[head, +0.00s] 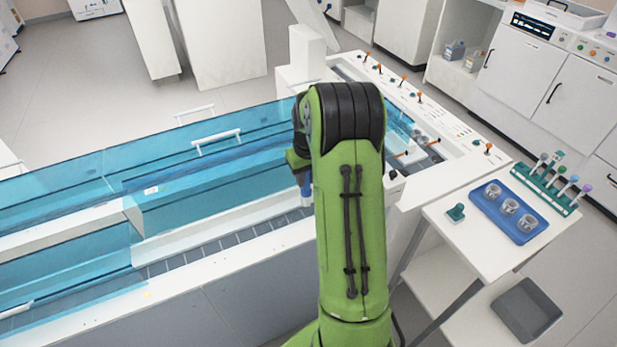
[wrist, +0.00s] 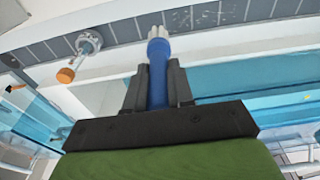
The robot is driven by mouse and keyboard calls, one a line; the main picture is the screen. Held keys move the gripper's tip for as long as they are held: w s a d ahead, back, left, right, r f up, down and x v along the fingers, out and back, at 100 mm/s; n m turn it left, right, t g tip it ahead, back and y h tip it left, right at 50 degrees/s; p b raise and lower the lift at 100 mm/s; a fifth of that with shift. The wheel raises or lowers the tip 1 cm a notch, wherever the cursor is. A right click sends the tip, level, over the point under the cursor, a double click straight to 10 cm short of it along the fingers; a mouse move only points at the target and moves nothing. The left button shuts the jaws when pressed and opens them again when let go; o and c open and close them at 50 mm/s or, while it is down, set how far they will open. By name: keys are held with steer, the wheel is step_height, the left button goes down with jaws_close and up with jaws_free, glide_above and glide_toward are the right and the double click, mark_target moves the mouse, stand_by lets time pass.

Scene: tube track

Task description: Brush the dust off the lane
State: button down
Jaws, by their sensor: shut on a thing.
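My gripper (wrist: 158,78) is shut on the blue handle of a brush (wrist: 158,62), whose pale bristles point away from the jaws. In the wrist view the bristle tip is at the near edge of the dark tiled lane (wrist: 122,31); I cannot tell whether it touches. Pale specks of dust (wrist: 205,15) lie on the lane, ahead and right of the bristles. In the head view the brush (head: 304,186) hangs beside my green arm over the lane (head: 230,242). My arm hides most of the gripper there.
Blue clear covers (head: 70,190) with white handles run along the track. A side table (head: 470,245) at right holds a blue tray (head: 487,211) of metal cups and a tube rack.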

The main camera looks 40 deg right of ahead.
steer(key=shift+r+p, duration=1.1)
steer(key=shift+r, duration=0.65)
steer(key=shift+a, duration=0.1)
